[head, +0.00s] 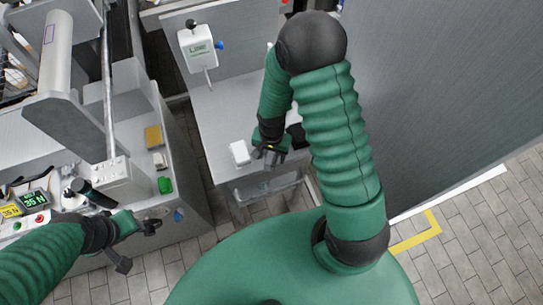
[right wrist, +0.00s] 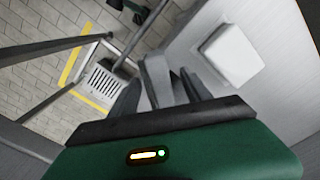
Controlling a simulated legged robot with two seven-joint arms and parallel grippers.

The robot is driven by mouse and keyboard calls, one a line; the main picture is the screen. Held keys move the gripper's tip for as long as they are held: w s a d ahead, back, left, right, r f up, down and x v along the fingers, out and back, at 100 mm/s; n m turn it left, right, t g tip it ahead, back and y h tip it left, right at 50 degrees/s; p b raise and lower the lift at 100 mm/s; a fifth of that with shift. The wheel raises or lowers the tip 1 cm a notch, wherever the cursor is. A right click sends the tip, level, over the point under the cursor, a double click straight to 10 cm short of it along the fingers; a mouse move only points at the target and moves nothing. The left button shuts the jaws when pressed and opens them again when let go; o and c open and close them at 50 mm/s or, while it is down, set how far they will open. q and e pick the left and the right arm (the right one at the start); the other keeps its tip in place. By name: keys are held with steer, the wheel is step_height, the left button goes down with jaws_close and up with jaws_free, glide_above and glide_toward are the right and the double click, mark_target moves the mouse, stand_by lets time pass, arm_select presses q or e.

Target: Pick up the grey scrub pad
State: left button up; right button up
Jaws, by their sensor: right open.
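A pale grey-white rectangular pad (head: 240,152) lies flat near the front left edge of the grey worktop (head: 222,110). It looks like the scrub pad. My right gripper (head: 268,156) is just right of it in the head view, open and apart from it.
The left bench holds a yellow sponge (head: 153,137), a small pale item (head: 160,160) and a green block (head: 165,185). A white dispenser (head: 197,45) stands behind the worktop. A rail (head: 268,190) runs along the worktop's front. A grey wall panel (head: 430,90) bounds the right.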

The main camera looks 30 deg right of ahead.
steer(key=shift+s+r, duration=0.1)
steer(key=c, duration=0.5)
jaws_close()
